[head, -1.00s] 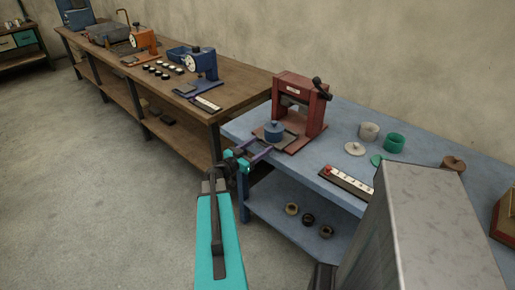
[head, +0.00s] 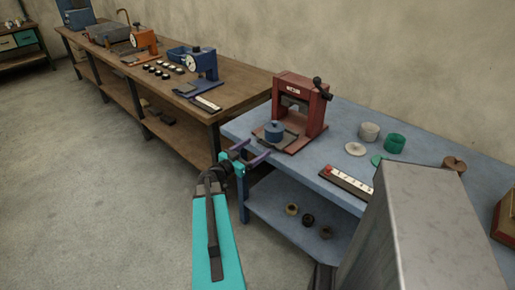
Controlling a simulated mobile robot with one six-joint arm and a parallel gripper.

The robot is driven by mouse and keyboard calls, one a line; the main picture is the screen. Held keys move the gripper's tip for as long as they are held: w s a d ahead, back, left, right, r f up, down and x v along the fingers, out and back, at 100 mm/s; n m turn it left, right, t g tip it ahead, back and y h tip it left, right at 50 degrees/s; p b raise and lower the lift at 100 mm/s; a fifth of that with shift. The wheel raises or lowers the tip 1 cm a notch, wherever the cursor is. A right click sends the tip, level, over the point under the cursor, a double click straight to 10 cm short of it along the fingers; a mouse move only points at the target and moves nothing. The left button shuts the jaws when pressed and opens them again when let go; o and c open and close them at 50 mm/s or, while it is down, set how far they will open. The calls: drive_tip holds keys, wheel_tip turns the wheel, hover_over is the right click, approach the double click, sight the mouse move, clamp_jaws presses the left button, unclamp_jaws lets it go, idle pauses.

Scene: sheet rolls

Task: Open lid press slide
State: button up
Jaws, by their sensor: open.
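The red press (head: 316,100) stands on the blue bench, with a dark lever knob at its upper right. Its dark slide plate (head: 291,141) sticks out at the front left. A small blue lidded pot (head: 274,132) with a knob on top sits upright on the plate, outside the press frame, and its lid looks closed. My gripper (head: 251,152) is at the bench's left edge, in front of the slide. Its two purple fingers are spread apart with nothing visible between them. The fingertips are close to the plate's front edge; I cannot tell whether they touch it.
Right of the press on the blue bench (head: 340,150) are a pale disc (head: 355,149), a grey cylinder (head: 369,131), a green cylinder (head: 394,143) and a numbered strip (head: 347,182). Several rings lie on the lower shelf. A wooden bench (head: 235,92) adjoins at left; floor is clear in front.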

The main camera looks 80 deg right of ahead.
drive_tip(key=b+v, duration=0.1)
drive_tip(key=v, duration=1)
drive_tip(key=shift+b, duration=0.3)
drive_tip(key=shift+w, duration=0.15)
